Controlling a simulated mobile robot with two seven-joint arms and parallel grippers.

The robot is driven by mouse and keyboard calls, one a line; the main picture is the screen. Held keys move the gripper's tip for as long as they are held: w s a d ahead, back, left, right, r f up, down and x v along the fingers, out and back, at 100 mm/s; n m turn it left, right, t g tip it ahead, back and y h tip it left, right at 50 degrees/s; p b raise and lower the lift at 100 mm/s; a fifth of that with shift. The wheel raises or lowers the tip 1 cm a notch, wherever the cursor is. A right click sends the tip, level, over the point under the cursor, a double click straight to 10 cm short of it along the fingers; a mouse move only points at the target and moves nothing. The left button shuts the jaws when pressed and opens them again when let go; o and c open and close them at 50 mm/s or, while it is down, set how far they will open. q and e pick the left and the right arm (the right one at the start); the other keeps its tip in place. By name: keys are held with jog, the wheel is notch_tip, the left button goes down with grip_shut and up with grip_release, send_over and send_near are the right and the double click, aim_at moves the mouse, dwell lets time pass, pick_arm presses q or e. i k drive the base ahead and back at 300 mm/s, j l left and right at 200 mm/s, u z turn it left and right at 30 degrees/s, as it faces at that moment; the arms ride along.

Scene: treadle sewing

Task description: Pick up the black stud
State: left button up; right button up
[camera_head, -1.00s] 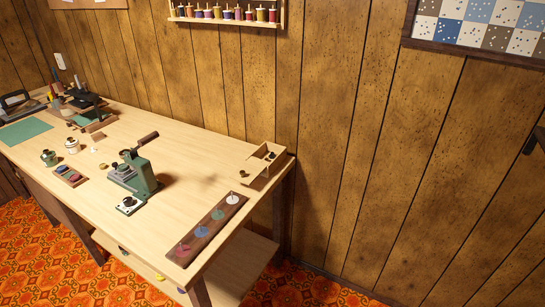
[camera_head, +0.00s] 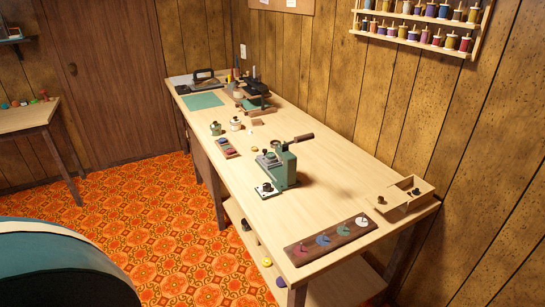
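An open wooden box (camera_head: 402,201) with dividers stands at the right end of the long workbench. A small dark piece (camera_head: 381,201) sits in its near left part, and another small dark piece (camera_head: 415,192) sits farther right. Either could be the black stud; they are too small to tell. Neither of my grippers is in view.
The workbench (camera_head: 330,195) carries a green hand press (camera_head: 283,168), a dark strip with coloured discs (camera_head: 330,241), a small tray (camera_head: 224,147) and jars. A large teal rounded shape (camera_head: 50,245) fills the lower left. Orange patterned floor (camera_head: 140,205) lies open left of the bench.

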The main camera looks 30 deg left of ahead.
aim_at(417, 192)
jog(key=u, duration=1.65)
jog(key=i+l+u, duration=0.1)
jog(key=l, duration=0.4)
jog(key=i+l+u, duration=0.1)
jog(key=l, duration=0.45)
